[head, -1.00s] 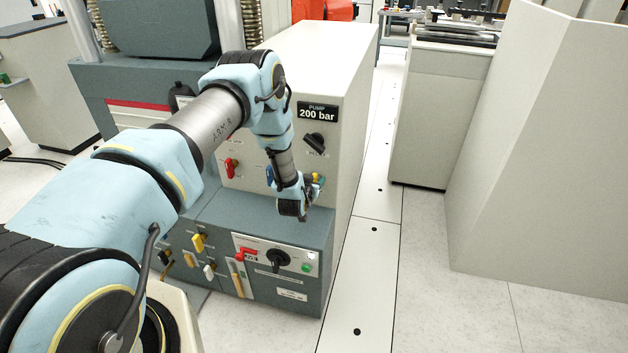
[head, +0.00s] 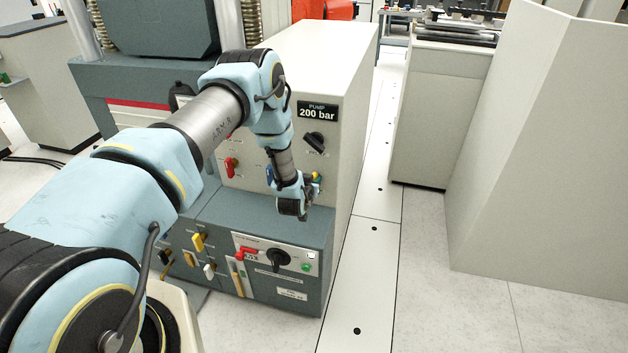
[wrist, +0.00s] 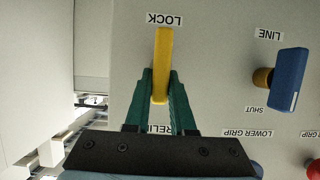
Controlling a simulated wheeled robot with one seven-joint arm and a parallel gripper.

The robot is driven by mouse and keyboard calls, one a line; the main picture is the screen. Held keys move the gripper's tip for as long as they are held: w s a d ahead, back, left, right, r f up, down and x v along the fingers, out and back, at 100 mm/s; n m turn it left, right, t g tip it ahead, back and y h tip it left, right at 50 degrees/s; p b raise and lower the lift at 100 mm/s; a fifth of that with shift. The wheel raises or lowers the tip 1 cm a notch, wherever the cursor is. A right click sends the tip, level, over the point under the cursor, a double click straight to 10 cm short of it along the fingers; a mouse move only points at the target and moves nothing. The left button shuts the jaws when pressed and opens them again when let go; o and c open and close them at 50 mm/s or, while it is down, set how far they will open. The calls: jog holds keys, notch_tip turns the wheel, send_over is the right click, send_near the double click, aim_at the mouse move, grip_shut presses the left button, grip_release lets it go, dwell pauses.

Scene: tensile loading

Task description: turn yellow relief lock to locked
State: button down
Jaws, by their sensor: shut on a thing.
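The yellow relief lock handle (wrist: 162,60) is in the middle of the wrist view, on the pale pump panel. Its long axis runs between the "LOCK" label at its far end and the partly covered "RELI..." label behind my fingers. My gripper (wrist: 160,92) is shut on the near end of the handle, one green finger on each side. In the head view, my gripper (head: 309,186) is at the panel's lower right, and only a small bit of yellow (head: 317,176) shows beside it. The wrist hides most of the handle there.
A blue "LINE" handle (wrist: 290,80) sticks out beside the lock. A grey lower cabinet (head: 310,238) juts out below. Floor is clear at right.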

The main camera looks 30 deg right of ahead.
jog(key=shift+a+f+b, duration=0.1)
jog(key=shift+f+b, duration=0.05)
jog(key=shift+b, duration=0.2)
jog(key=n+h+b, duration=0.2)
jog(key=n+b, duration=0.2)
jog(key=b, duration=0.3)
jog(key=w+a+f+n+g+h+b, duration=0.1)
jog(key=n+h+b, duration=0.1)
jog(key=n+b, duration=0.3)
jog(key=f+n+g+h+b, duration=0.1)
jog(key=n+h+b, duration=0.2)
jog(key=b, duration=0.7)
jog(key=shift+w+a+n, duration=0.15)
jog(key=shift+n, duration=0.55)
jog(key=shift+r, duration=0.1)
jog(key=c, duration=0.8)
grip_release()
jog(key=shift+o, duration=0.2)
jog(key=b+v, duration=0.1)
jog(key=v, duration=0.9)
jog(key=shift+a+g, duration=0.3)
jog(key=shift+a, duration=0.1)
